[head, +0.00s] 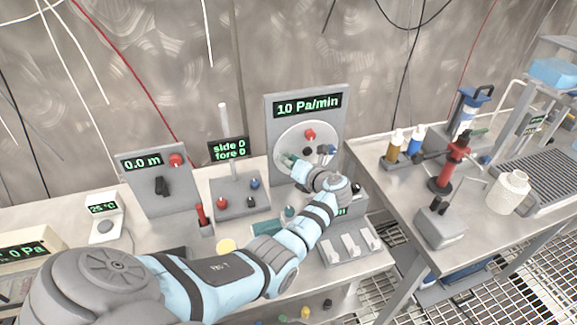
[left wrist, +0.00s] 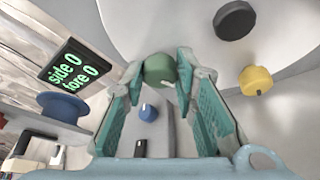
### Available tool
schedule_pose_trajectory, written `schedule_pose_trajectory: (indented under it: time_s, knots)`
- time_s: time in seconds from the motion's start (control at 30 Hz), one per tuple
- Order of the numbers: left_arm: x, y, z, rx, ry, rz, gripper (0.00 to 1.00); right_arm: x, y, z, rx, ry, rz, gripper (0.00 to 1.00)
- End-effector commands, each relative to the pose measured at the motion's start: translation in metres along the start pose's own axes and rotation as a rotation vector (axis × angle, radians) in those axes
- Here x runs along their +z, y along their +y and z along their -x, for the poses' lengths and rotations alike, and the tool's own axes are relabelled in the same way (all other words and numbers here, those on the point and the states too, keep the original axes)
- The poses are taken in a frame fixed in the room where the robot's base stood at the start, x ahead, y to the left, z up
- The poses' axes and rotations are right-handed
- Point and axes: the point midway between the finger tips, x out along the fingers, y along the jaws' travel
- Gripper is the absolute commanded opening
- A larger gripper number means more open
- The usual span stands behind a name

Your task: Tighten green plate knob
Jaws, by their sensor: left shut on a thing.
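The green knob (left wrist: 160,70) sits on the round pale plate (left wrist: 200,45) in the left wrist view, with a light mark on its face. My left gripper (left wrist: 159,77) has its two teal-padded fingers on either side of the knob and is shut on it. In the head view my left gripper (head: 301,165) is at the lower left part of the round plate (head: 289,140), under the display reading 10 Pa/min (head: 307,106). The gripper hides much of the lower plate there. My right gripper is not in view.
On the plate, a black knob (left wrist: 235,20) and a yellow knob (left wrist: 256,80) lie close to the right finger. The side/fore display (head: 229,148) stands left of the plate panel. A red stand (head: 447,170) and white bottle (head: 509,191) are on the right table.

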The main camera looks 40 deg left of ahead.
Motion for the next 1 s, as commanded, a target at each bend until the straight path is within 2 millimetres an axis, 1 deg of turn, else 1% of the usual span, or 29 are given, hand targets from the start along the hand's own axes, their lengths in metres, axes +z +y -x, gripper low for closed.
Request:
schedule_pose_trajectory:
  time_s: [0.03, 0.1, 0.4, 0.67, 1.0]
  knots:
    - [-0.001, -0.003, -0.001, 0.013, -0.004, -0.032, 0.00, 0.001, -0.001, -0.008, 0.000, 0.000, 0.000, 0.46]
    - [-0.001, -0.003, -0.001, 0.036, -0.003, -0.085, 0.00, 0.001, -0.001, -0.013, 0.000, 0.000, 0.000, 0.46]
    - [-0.001, -0.004, -0.001, 0.107, -0.004, -0.258, 0.00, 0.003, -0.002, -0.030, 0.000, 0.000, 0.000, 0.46]
    - [0.000, -0.003, 0.000, 0.134, -0.003, -0.323, 0.00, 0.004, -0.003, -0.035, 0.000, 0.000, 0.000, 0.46]
    - [0.001, -0.002, 0.000, 0.138, -0.003, -0.333, 0.00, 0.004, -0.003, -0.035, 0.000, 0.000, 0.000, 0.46]
